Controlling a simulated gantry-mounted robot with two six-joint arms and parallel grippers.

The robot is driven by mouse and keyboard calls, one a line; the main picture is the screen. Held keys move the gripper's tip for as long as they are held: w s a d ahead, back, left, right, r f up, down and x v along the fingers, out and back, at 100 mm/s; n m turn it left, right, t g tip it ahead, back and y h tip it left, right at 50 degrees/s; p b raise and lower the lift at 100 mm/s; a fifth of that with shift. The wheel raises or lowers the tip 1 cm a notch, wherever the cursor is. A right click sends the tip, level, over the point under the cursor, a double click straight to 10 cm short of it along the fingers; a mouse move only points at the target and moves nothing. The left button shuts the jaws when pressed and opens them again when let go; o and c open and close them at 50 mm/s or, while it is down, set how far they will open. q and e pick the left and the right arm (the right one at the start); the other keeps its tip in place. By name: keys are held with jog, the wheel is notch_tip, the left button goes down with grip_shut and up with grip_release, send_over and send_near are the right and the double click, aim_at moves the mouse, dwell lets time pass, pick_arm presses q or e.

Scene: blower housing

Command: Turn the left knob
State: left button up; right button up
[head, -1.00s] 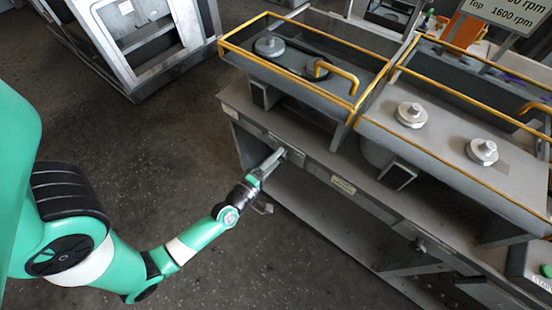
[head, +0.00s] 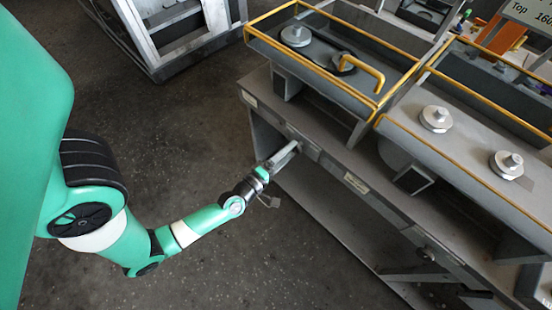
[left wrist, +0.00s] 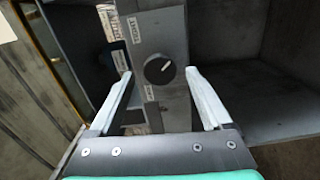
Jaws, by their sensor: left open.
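The left knob (left wrist: 159,70) is a round black dial with a light pointer line, on a grey panel in the left wrist view. Its pointer slants up to the right. My left gripper (left wrist: 158,75) is open, with one pale finger on each side of the knob and gaps between. I cannot tell how far the fingertips are from the panel. In the head view my left gripper (head: 287,154) is at the front edge of the grey bench (head: 330,167), where the knob itself is hidden. My right gripper is not in view.
Two yellow-railed grey trays (head: 318,62) stand on the bench, with round metal hubs (head: 296,36) on them. A dark control lever or fitting (head: 425,254) is lower along the bench front. Open floor (head: 245,265) lies in front, and a metal frame (head: 165,35) stands at the back left.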

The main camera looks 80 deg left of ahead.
pick_arm(q)
jog(key=p+v, duration=0.2)
jog(key=v, duration=0.8)
